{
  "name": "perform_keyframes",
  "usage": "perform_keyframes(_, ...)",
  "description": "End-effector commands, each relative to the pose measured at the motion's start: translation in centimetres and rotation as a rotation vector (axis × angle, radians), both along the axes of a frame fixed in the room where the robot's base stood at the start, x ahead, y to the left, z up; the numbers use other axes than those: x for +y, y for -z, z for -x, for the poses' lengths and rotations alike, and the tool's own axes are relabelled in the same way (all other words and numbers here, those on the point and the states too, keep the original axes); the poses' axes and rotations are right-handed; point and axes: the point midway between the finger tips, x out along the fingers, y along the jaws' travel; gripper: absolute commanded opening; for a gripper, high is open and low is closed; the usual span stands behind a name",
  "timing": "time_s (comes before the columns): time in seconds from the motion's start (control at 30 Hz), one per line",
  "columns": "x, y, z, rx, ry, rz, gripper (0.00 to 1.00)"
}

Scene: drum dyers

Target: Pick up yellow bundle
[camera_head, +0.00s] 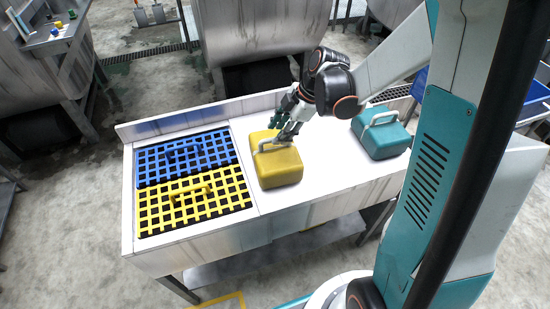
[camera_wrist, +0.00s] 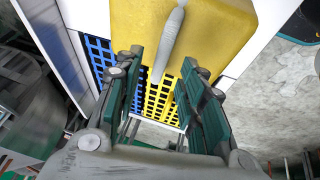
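The yellow bundle (camera_head: 280,168) is a rounded yellow block with a grey handle on top. It sits on the white table, just right of the yellow grid. My gripper (camera_head: 285,136) is over its far side, close to the handle. In the wrist view the yellow bundle (camera_wrist: 215,35) fills the top, and its grey handle (camera_wrist: 170,40) points down between my fingers. My gripper (camera_wrist: 163,75) is open there, with a green-padded finger on each side of the handle's line. I cannot tell whether the fingers touch the handle.
A teal bundle (camera_head: 380,134) with a grey handle stands on the right of the white table (camera_head: 325,175). A blue grid (camera_head: 187,157) and a yellow grid (camera_head: 193,200), each with a handle, lie at the left. Large metal drums stand behind the table. Bare table separates the two bundles.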

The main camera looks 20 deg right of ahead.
Motion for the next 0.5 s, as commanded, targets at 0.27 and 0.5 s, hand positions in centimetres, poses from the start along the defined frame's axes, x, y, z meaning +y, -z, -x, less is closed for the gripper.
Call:
perform_keyframes(0.27, 1.3, 3.3, -0.7, 0.000, -0.001, 0.000, 0.36)
perform_keyframes(0.5, 1.4, 3.2, -0.7, 0.000, 0.000, 0.000, 0.27)
